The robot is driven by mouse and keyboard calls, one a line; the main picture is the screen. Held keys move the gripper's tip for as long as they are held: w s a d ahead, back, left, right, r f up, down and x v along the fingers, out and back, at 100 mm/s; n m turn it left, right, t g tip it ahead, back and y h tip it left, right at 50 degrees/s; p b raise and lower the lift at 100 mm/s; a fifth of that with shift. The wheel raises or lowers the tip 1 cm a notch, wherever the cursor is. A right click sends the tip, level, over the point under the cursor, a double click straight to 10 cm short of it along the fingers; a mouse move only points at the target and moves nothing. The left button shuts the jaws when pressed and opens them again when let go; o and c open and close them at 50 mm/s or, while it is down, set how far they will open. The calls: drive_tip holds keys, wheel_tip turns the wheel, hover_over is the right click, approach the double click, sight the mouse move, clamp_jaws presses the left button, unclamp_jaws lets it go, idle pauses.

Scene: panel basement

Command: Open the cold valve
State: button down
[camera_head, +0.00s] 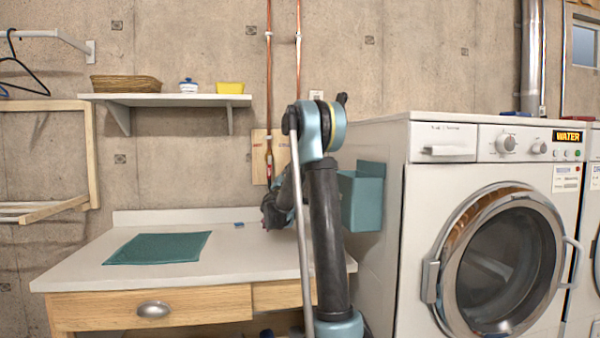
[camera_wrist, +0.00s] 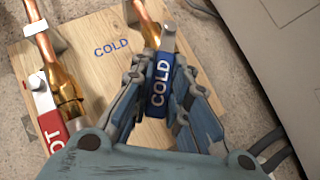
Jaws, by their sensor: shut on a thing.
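The cold valve's blue handle (camera_wrist: 158,92), lettered COLD, shows in the wrist view. It hangs below a silver stem beside a copper pipe on a wooden board (camera_wrist: 105,72). My gripper (camera_wrist: 160,68) has one finger on each side of the handle and is shut on it. The fingers hide parts of its edges. A red handle (camera_wrist: 50,126) on the other copper pipe is at the left. In the head view my arm hides most of the board (camera_head: 259,165), and the handles cannot be made out; my gripper (camera_head: 272,207) is dark there, over the counter's back.
A white counter (camera_head: 250,262) with a green mat (camera_head: 158,248) lies below. A shelf (camera_head: 165,99) with a basket is at upper left. A white washing machine (camera_head: 385,215) with a teal box (camera_head: 364,200) on its side stands close at right.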

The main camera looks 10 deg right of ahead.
drive_tip(key=shift+f, duration=0.1)
idle(0.3)
drive_tip(key=c, duration=1.5)
unclamp_jaws()
drive_tip(key=shift+w, duration=0.1)
drive_tip(key=shift+c, duration=0.2)
drive_tip(key=shift+s, duration=0.2)
drive_tip(key=shift+v, duration=3.9)
drive_tip(key=shift+w+f, duration=0.1)
drive_tip(key=shift+f, duration=0.1)
